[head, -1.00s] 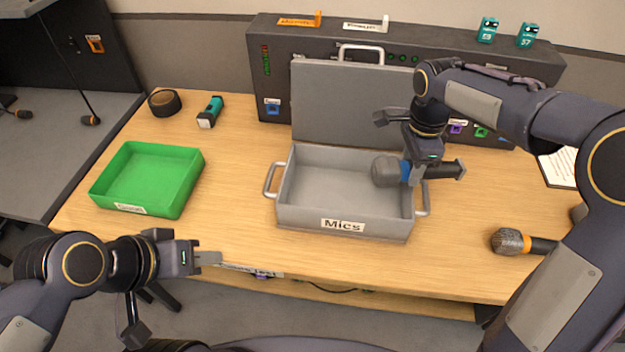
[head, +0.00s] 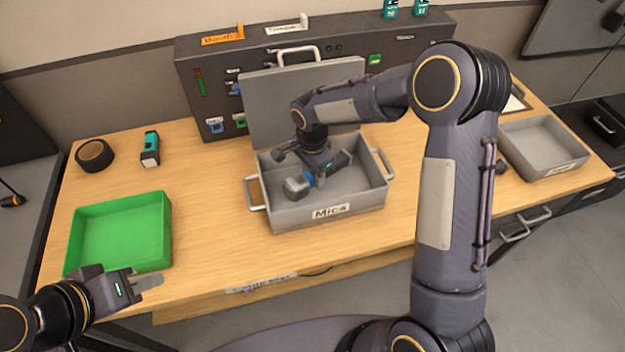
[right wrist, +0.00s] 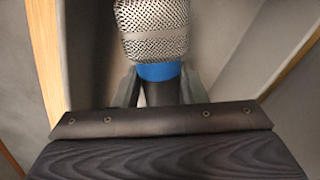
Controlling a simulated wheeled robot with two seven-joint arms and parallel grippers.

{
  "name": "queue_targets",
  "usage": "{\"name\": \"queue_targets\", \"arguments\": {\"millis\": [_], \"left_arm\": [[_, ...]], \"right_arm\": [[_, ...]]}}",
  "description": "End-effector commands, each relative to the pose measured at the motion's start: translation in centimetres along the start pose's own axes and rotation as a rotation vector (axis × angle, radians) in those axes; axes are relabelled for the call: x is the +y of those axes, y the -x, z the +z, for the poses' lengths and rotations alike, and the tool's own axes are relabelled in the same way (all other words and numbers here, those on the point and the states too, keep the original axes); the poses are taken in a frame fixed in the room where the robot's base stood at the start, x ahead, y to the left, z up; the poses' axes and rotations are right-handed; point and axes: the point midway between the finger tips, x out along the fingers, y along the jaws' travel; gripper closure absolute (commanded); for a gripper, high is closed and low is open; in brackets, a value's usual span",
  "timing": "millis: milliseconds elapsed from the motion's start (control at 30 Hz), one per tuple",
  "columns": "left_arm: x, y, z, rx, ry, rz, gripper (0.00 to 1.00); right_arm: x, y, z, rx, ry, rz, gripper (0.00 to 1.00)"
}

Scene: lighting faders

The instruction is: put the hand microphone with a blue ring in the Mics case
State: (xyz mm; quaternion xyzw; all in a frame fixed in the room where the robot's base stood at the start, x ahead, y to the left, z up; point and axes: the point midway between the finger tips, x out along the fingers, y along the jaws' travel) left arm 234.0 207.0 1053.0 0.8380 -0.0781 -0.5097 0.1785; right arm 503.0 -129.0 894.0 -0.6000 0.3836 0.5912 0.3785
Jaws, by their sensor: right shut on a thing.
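The hand microphone with a blue ring (head: 309,179) has a silver mesh head, which shows large in the right wrist view (right wrist: 155,32). My right gripper (head: 322,172) is shut on its dark body just behind the ring. The microphone is within the walls of the grey Mics case (head: 285,219), its head towards the front left. Whether it touches the case floor I cannot tell. The case's lid (head: 262,110) stands open at the back. My left gripper (head: 148,283) is low at the left, in front of the green tray, and its finger gap is not clear.
The green tray (head: 160,235) is left of the case. A dark round object (head: 95,155) and a teal-and-black device (head: 151,148) lie behind it. A dark panel (head: 195,105) stands behind the lid. A grey tray (head: 565,171) is at the right. Wood is clear between green tray and case.

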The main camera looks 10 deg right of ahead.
Motion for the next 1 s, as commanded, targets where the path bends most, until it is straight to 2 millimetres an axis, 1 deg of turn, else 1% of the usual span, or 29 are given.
{"name": "queue_targets", "arguments": {"millis": [233,467,600,633,700,767,800,1000], "left_arm": [[0.2,0.5,-0.3,0.000,0.000,0.000,0.68],[0.2,0.4,-0.2,0.000,0.000,0.000,0.68],[0.0,0.0,0.0,0.000,0.000,0.000,0.68],[0.1,0.1,-0.1,0.000,0.000,0.000,0.68],[0.1,0.2,-0.1,0.000,0.000,0.000,0.68],[0.1,0.2,-0.1,0.000,0.000,0.000,0.68],[0.1,0.2,-0.1,0.000,0.000,0.000,0.68],[0.1,0.2,-0.1,0.000,0.000,0.000,0.68]], "right_arm": [[0.1,-3.2,0.1,-0.002,0.000,0.003,0.93],[0.0,-3.3,0.1,-0.001,0.000,0.000,0.93],[0.0,-3.8,0.0,0.000,0.000,0.000,0.93],[0.1,-3.7,0.0,0.000,-0.001,0.001,0.60],[0.1,-3.6,0.0,0.000,-0.001,0.001,0.50],[0.1,-3.6,0.0,0.000,-0.001,0.001,0.43],[0.1,-3.6,0.0,0.000,-0.001,0.001,0.40],[0.1,-3.6,0.0,0.000,-0.001,0.001,0.40]]}}
